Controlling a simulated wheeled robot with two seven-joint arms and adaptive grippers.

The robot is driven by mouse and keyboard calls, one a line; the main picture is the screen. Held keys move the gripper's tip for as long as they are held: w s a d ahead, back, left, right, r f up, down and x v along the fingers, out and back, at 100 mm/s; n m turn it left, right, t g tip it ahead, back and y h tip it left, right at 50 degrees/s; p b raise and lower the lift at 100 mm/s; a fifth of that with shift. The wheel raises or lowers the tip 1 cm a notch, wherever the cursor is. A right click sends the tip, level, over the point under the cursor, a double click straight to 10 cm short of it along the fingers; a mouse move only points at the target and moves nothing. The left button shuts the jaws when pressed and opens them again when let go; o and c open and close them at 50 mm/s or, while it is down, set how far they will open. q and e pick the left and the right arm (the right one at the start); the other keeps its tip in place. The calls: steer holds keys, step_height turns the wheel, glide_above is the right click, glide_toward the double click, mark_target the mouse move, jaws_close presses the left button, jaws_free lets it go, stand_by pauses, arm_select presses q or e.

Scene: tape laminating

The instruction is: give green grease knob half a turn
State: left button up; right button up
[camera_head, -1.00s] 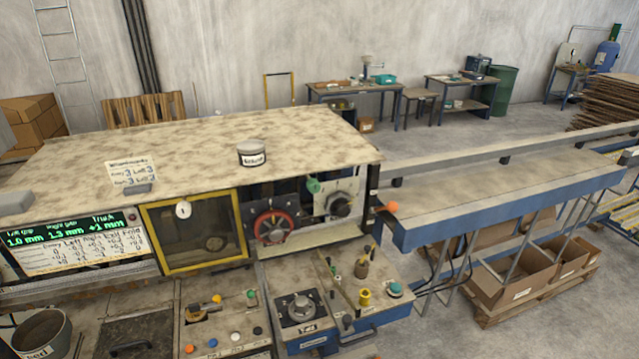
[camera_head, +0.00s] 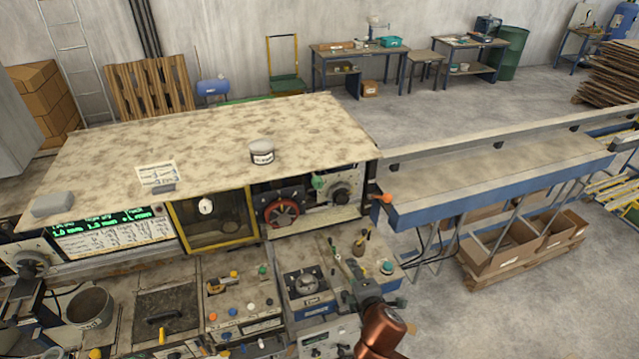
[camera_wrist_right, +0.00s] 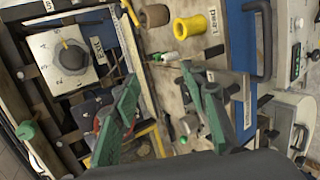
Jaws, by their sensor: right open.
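The green knob (camera_head: 318,182) sits at the upper left of a pale dial plate (camera_head: 342,193) in the machine's open front bay, right of a red handwheel (camera_head: 281,213). In the right wrist view the green knob (camera_wrist_right: 26,130) is near the left edge, beside the dial plate (camera_wrist_right: 68,55). My right gripper (camera_head: 352,273) is over the front control panel, below and in front of the bay. Its green fingers (camera_wrist_right: 158,75) are spread apart in the wrist view, with nothing held between them. The knob is outside the fingers. My left gripper is not seen.
A yellow spool (camera_wrist_right: 194,29) and a brown spool (camera_wrist_right: 154,15) stand on the panel near my right gripper. An orange knob (camera_head: 387,198) sticks out at the bay's right end. A labelled tin (camera_head: 262,154) stands on the machine top. A conveyor (camera_head: 490,180) extends right.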

steer(key=w+a+r+n+t+y, duration=0.1)
steer(key=w+a+r+n+t, duration=0.1)
steer(key=a+r+n, duration=0.3)
steer(key=w+a+r+n+t+y, duration=0.1)
steer(key=w+a+r+n, duration=0.1)
steer(key=r+n, duration=0.5)
steer(key=n+t+y+p, duration=0.1)
steer(key=n+t+y, duration=0.1)
steer(key=n, duration=0.6)
glide_toward(319, 186)
steer(key=w, duration=0.2)
steer(key=x, duration=0.2)
steer(key=p+x, duration=0.1)
steer(key=x, duration=0.1)
steer(key=p+x, duration=0.1)
steer(key=x, duration=0.1)
steer(key=shift+a+r, duration=0.15)
steer(key=shift+a, duration=0.2)
steer(key=shift+p+x, duration=0.35)
steer(key=shift+x, duration=0.4)
steer(key=shift+c, duration=0.3)
jaws_close()
